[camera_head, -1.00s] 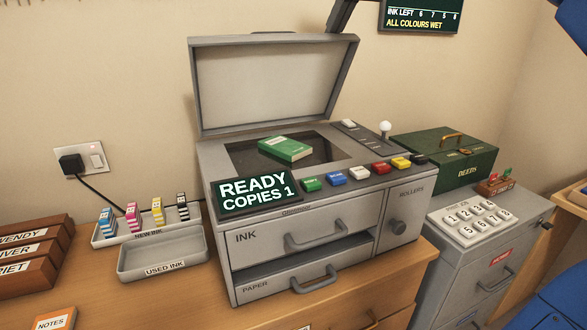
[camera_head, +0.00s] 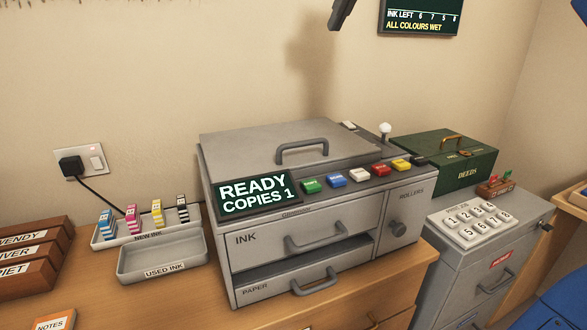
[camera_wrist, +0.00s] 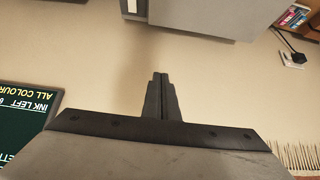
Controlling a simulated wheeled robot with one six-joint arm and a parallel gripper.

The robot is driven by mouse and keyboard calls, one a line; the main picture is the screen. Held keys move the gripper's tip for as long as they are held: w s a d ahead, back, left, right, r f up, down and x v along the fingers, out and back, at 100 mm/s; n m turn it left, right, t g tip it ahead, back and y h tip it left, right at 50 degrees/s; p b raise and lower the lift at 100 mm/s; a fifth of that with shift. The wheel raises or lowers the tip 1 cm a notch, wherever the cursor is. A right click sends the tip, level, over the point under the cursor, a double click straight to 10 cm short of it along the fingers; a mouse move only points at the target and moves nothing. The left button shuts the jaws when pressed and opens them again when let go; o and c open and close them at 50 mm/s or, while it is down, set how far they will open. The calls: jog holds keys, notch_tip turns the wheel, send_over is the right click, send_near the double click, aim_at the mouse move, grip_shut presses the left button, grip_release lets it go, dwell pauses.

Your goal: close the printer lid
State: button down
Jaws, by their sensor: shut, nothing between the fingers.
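The printer (camera_head: 300,215) stands on the wooden desk, with a screen reading READY COPIES 1. Its grey lid (camera_head: 250,148) is down flat over the glass, with its handle (camera_head: 302,150) on top near the front edge. The green book seen on the glass earlier is hidden. My gripper (camera_head: 336,22) is at the top of the head view, above and behind the lid and apart from it. In the wrist view my gripper (camera_wrist: 161,78) has its fingers together with nothing between them. A grey printer part (camera_wrist: 200,18) shows at the top of that view.
Coloured buttons (camera_head: 357,175) run along the printer's front right. Ink cartridges (camera_head: 131,219) stand in the left tray. A green deeds box (camera_head: 445,160) and a number keypad (camera_head: 473,222) are at the right. The ink drawer (camera_head: 300,245) has a gap below it. Air above the lid is clear.

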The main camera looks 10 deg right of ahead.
jog(key=shift+r, duration=2.1)
jog(key=shift+s, duration=0.1)
